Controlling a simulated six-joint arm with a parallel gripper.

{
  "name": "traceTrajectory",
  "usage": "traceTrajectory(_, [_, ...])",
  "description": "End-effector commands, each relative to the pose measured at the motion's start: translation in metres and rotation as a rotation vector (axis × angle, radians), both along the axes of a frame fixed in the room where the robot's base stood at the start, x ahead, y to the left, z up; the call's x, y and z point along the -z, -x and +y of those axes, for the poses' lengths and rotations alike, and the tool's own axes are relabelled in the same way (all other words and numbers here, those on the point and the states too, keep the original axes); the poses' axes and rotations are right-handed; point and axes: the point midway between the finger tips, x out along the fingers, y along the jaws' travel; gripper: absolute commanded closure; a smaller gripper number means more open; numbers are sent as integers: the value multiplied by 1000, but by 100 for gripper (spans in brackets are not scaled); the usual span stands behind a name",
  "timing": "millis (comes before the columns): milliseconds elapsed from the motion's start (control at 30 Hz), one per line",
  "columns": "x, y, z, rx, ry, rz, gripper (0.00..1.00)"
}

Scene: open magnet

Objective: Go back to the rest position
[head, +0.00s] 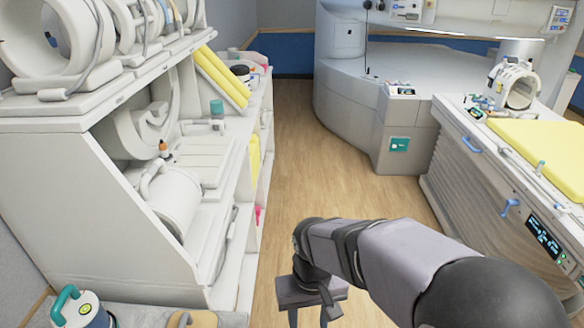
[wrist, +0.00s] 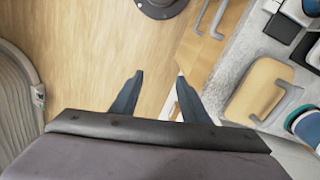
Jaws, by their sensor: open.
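My gripper (head: 310,312) hangs at the end of my grey arm, low in the middle of the head view, above the wooden floor. In the wrist view my gripper (wrist: 158,92) shows two dark fingers spread apart, with only floor and a cabinet edge behind them. It is open and holds nothing. Its fingertips are partly cut off by the bottom of the head view.
White shelving (head: 60,170) with coils stands at the left. A patient table (head: 490,180) with a yellow pad (head: 545,150) stands at the right. The wooden floor (head: 300,150) between is clear. In the wrist view a tan, handled object (wrist: 258,92) lies on a grey top.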

Motion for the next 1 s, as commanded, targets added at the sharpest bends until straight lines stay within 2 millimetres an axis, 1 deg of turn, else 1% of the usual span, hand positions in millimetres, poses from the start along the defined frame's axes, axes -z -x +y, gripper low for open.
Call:
traceTrajectory(33, [4,9,-29,48,0,0,59])
traceTrajectory(100, [10,23,-59,91,0,-2,59])
traceTrajectory(200, [18,44,-90,143,1,-5,59])
traceTrajectory(300, [24,61,-109,179,1,-5,59])
traceTrajectory(400, [28,72,-120,200,1,-5,59])
traceTrajectory(500, [30,77,-124,208,1,-6,59])
traceTrajectory(1000, [30,78,-124,208,1,-4,59])
